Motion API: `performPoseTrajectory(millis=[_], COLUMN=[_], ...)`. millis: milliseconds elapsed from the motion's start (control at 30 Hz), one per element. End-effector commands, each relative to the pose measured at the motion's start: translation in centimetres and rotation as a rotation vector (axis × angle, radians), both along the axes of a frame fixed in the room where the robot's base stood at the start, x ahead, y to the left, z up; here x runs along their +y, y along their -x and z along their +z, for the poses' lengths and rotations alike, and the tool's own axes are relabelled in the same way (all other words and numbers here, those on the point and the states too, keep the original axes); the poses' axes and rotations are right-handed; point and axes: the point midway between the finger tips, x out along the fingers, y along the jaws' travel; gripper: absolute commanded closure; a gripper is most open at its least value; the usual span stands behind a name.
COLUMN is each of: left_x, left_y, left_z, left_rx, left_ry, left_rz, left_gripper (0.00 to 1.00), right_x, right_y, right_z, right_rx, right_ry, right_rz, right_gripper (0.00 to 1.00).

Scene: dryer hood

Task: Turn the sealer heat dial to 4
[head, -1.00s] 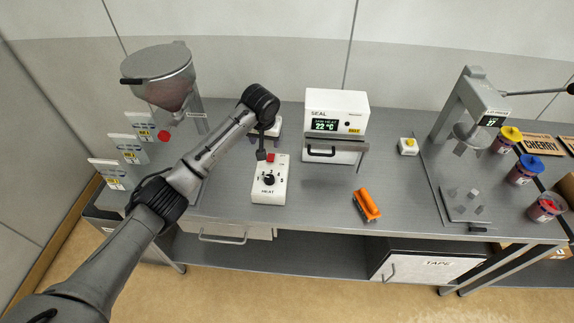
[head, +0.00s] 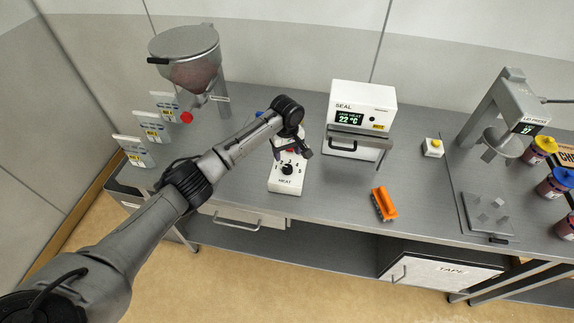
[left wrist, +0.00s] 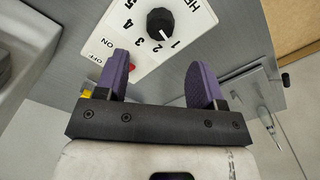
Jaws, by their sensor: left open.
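The sealer heat control is a white box (head: 286,185) marked HEAT on the bench, with a black round dial (head: 287,169). In the left wrist view the dial (left wrist: 161,23) has numbers 1 to 5 around it; its white mark points near 1 and 2, exactly which I cannot tell. A red switch (left wrist: 131,68) with ON and OFF labels sits beside the scale. My left gripper (head: 292,150) is over the back of the box, open and empty. Its purple fingers (left wrist: 158,60) are apart, short of the dial in the picture. My right gripper is not in view.
The sealer (head: 361,112), reading 22 °C, stands right of the box. A hopper (head: 187,60) stands at left. Bench around the box's front is clear.

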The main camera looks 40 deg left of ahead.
Motion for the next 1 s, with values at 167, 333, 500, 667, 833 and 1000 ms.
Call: performPoseTrajectory(millis=[167,333,500,667,833,1000], left_x=[-0.1,0.0,0.0,0.0,0.0,0.0], left_y=[0.0,0.0,0.0,0.0,0.0,0.0], left_z=[-3.3,-5.5,-6.7,-7.2,-7.3,-7.3], left_rx=[0.001,0.001,0.0,-0.001,-0.001,-0.001], left_ry=[0.0,0.0,0.0,0.0,0.0,0.0], left_rz=[-0.002,-0.001,-0.001,-0.002,-0.002,-0.002], left_gripper=[0.37,0.37,0.37,0.37,0.37,0.43], right_x=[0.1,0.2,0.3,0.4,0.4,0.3], right_y=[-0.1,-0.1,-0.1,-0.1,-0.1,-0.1], right_z=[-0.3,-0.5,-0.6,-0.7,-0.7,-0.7], right_rx=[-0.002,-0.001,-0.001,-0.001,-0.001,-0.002], right_ry=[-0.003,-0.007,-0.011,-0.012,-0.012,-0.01], right_rz=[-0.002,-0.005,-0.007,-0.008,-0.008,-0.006], right_gripper=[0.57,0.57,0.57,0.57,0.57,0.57])
